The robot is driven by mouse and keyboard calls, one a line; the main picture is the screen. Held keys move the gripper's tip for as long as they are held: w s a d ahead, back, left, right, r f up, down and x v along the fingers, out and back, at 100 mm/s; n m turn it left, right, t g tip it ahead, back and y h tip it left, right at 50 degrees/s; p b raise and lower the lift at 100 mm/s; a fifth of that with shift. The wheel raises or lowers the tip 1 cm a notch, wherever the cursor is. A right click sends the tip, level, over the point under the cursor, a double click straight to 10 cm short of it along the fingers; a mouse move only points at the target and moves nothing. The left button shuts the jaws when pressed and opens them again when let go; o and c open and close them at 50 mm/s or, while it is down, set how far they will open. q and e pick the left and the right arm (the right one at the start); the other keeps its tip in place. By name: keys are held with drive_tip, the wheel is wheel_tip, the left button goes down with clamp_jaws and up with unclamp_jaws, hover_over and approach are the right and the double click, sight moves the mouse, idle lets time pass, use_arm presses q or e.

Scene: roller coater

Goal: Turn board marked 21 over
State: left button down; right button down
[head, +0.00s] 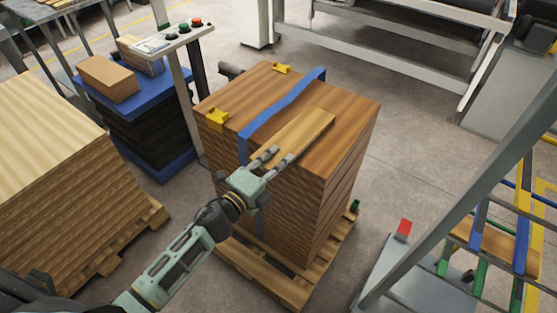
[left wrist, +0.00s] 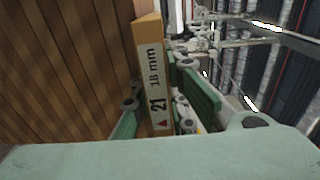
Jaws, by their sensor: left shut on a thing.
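The board marked 21 (head: 305,132) is a narrow, light wooden piece at the front part of the top of the strapped stack. In the left wrist view its label reading "21 18 mm" with a red triangle faces the camera, on the board (left wrist: 154,85). My left gripper (head: 279,156) is at the board's near end, its fingers on either side, shut on it. I cannot tell whether the board touches the stack top. My right gripper is not in view.
The brown board stack (head: 345,105) stands on a pallet (head: 265,278), with a blue strap (head: 285,103) and yellow corner pieces (head: 217,118). A lighter stack (head: 60,165) is at left. A metal frame (head: 470,175) rises at right. Bare floor (head: 405,150) lies between.

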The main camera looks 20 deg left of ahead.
use_arm(q)
drive_tip(key=shift+f, duration=0.15)
drive_tip(key=c, duration=1.6)
unclamp_jaws()
drive_tip(key=shift+c, duration=0.2)
